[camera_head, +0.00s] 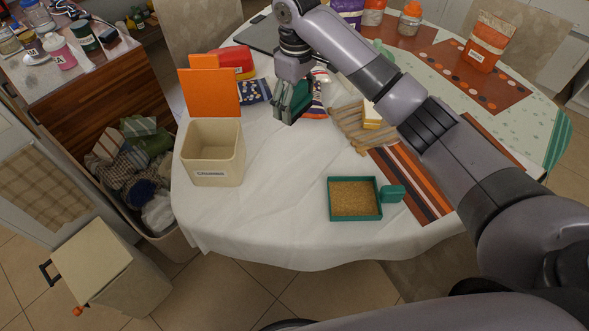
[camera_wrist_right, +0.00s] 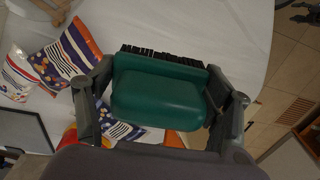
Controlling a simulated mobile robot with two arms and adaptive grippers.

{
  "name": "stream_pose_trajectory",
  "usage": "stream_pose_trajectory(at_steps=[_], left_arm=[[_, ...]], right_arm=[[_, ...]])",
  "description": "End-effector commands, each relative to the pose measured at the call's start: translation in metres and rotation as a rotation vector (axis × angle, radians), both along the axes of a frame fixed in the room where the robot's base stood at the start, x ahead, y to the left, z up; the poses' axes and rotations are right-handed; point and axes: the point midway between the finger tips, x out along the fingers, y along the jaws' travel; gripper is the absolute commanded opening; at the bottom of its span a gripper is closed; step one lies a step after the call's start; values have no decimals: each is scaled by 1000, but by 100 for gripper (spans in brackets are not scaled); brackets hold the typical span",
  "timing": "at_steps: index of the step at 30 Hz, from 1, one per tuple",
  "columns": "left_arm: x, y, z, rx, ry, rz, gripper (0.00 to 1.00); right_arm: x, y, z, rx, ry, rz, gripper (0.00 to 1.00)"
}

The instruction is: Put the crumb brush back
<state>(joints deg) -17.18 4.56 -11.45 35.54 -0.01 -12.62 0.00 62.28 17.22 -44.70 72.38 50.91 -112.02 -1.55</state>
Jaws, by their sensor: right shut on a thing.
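The crumb brush (camera_wrist_right: 158,98) is green with a row of black bristles. My right gripper (camera_head: 286,112) is shut on it, with a finger on each side in the wrist view. In the head view the brush (camera_head: 301,96) is partly hidden by the gripper and is held over the back part of the white table. A green dustpan (camera_head: 379,212) full of tan crumbs lies near the table's front edge, its handle pointing right. My left gripper is not in view.
A cream labelled bin (camera_head: 213,160) stands at the table's left, with an orange panel (camera_head: 212,97) behind it. Patterned bags (camera_head: 317,95) and a slatted wooden board (camera_head: 358,127) are near the gripper. White cloth between bin and dustpan is clear.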

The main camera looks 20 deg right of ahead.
Motion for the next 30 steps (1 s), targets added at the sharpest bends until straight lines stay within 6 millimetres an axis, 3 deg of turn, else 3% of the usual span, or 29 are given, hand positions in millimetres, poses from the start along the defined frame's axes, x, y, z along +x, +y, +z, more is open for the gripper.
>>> stream_pose_trajectory(at_steps=[1,5,8,11,22,30], left_arm=[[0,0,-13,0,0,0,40],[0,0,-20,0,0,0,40],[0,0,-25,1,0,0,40],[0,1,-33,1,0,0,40],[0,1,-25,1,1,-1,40],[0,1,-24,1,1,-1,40]], right_arm=[[2,1,0,2,-3,-12,34],[3,1,11,3,-2,-34,34],[3,1,4,4,3,-40,34],[2,2,-17,5,6,-40,34],[2,0,-110,2,5,-42,34],[3,0,-142,2,1,-41,34]])
